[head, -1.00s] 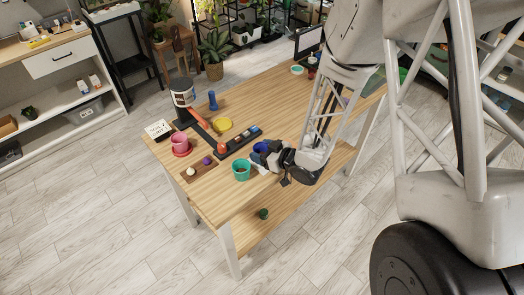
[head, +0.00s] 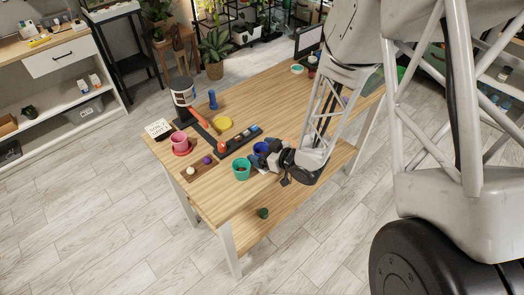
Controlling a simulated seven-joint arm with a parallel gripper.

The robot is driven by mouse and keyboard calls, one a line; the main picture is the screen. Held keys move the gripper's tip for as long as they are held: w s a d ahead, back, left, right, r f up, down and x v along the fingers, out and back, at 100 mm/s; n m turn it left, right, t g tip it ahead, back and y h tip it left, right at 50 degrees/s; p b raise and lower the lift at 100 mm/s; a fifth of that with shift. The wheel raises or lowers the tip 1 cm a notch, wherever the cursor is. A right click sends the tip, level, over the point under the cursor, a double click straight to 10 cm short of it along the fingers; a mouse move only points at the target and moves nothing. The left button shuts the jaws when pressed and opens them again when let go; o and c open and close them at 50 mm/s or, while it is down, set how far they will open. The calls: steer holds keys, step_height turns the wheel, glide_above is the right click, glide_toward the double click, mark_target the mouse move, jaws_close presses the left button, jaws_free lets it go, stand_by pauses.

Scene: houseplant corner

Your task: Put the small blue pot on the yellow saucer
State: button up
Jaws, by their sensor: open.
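The small blue pot (head: 261,148) stands on the wooden table, right behind a teal pot, and is partly hidden by my gripper. My gripper (head: 265,160) is low over the table at the right side of the blue pot. It is open; whether a finger touches the pot or reaches inside its rim is too small to tell. The yellow saucer (head: 222,124) lies flat and empty on the table, farther back and to the left of the blue pot.
A teal pot (head: 241,168) stands close in front of my gripper. A dark tray (head: 238,141) with several small items lies between blue pot and saucer. A pink pot (head: 180,141) on a red saucer and a wooden board (head: 200,169) with balls are left.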

steer(key=shift+v, duration=3.95)
steer(key=shift+a+r, duration=0.1)
steer(key=shift+r, duration=0.1)
steer(key=shift+w+d+r+h, duration=0.2)
steer(key=shift+w+r+h, duration=0.1)
steer(key=shift+h, duration=0.1)
steer(key=d+r+m+t+h, duration=0.1)
steer(key=d+r+m+h, duration=0.5)
steer(key=d+r+h, duration=0.65)
steer(key=s+d+r+m+g, duration=0.1)
steer(key=s+r+m+g, duration=0.1)
steer(key=s+r, duration=0.5)
steer(key=s+d+r+m+g+y, duration=0.1)
steer(key=s+r+m+g, duration=0.2)
steer(key=s+r, duration=0.5)
steer(key=s+g, duration=0.1)
steer(key=s, duration=0.7)
steer(key=shift+g, duration=0.3)
